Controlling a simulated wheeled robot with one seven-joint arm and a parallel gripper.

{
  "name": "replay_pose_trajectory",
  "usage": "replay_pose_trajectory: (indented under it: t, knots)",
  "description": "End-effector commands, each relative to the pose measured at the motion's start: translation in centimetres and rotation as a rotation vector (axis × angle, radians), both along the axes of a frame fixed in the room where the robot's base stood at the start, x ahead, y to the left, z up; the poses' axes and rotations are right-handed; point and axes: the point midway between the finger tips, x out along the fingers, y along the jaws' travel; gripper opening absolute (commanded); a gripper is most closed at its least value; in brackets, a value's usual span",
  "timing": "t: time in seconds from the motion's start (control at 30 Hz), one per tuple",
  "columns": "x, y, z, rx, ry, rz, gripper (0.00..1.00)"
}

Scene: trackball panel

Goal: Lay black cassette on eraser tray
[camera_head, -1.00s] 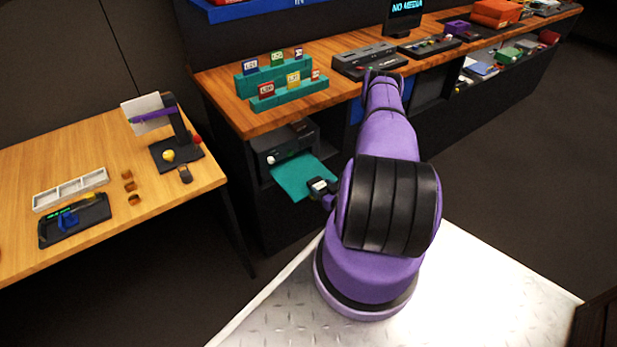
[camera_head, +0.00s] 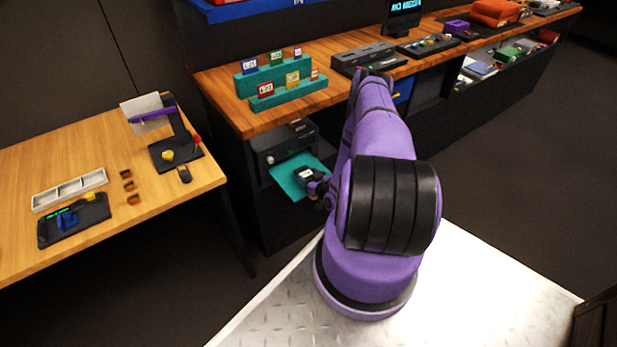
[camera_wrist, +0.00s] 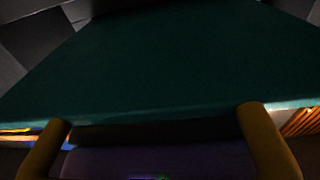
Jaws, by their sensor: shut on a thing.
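The eraser tray is a teal plate (camera_head: 287,178) sticking out from a black unit under the long bench. It also fills most of the wrist view (camera_wrist: 165,65). My gripper (camera_head: 312,178) is at the tray's right front part, low over it. In the wrist view its two yellowish fingers (camera_wrist: 156,125) are shut on a dark bar, which I take to be the black cassette (camera_wrist: 160,132). The cassette lies between the fingers, along the tray's near edge in that view. I cannot tell whether it touches the tray. My arm and gripper hide most of it in the head view.
The black unit (camera_head: 284,146) stands in an open bay just behind the tray, under the wooden bench top (camera_head: 222,92). Teal racks with small labelled cassettes (camera_head: 291,80) stand above. A separate wooden table (camera_head: 92,165) is at the left, with dark floor between.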

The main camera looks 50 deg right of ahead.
Motion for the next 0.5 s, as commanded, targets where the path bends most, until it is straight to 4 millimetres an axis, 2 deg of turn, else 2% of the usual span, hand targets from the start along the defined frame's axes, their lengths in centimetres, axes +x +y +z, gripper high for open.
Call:
replay_pose_trajectory:
  t: [0.2,0.23,0.3,0.33,0.5]
  knots:
    - [-0.01,0.01,-0.28,-0.001,0.000,0.000,0.40]
    - [-0.01,0.00,-0.27,-0.001,0.000,0.000,0.70]
    - [-0.02,0.00,-0.25,-0.001,0.000,0.000,0.86]
    - [-0.02,0.00,-0.25,-0.001,0.000,0.000,0.91]
    - [-0.03,0.01,-0.25,-0.001,0.000,0.000,0.91]
